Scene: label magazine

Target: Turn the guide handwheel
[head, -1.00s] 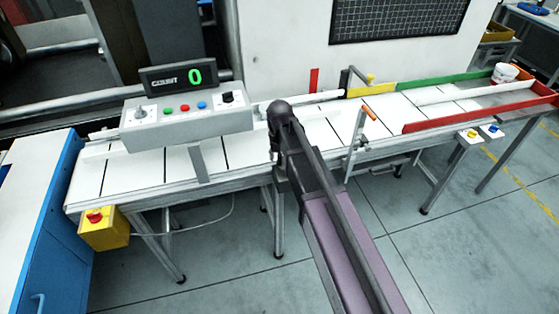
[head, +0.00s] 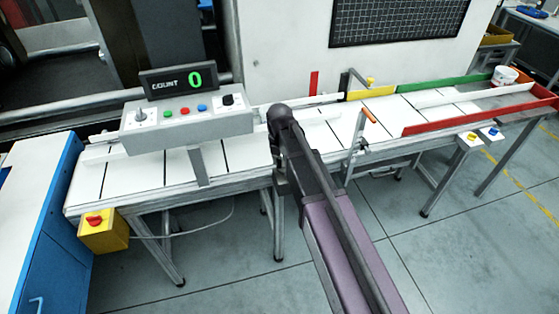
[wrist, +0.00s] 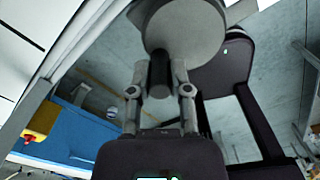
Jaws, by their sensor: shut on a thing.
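The guide handwheel shows in the wrist view as a round grey disc (wrist: 186,26) at the top, with a short dark handle (wrist: 159,72) standing out from it towards my gripper. My gripper (wrist: 160,84) is shut on that handle, one finger on each side. The disc's upper edge is cut off by the frame. In the head view my dark and purple arm reaches to the conveyor's front edge and hides the handwheel and my gripper.
The white conveyor (head: 140,176) runs across the head view, with a control box (head: 187,122) and a counter display (head: 185,79) reading 0. A post with an orange handle (head: 369,116) stands right of my arm. A yellow box with a red knob (head: 103,230) hangs at left.

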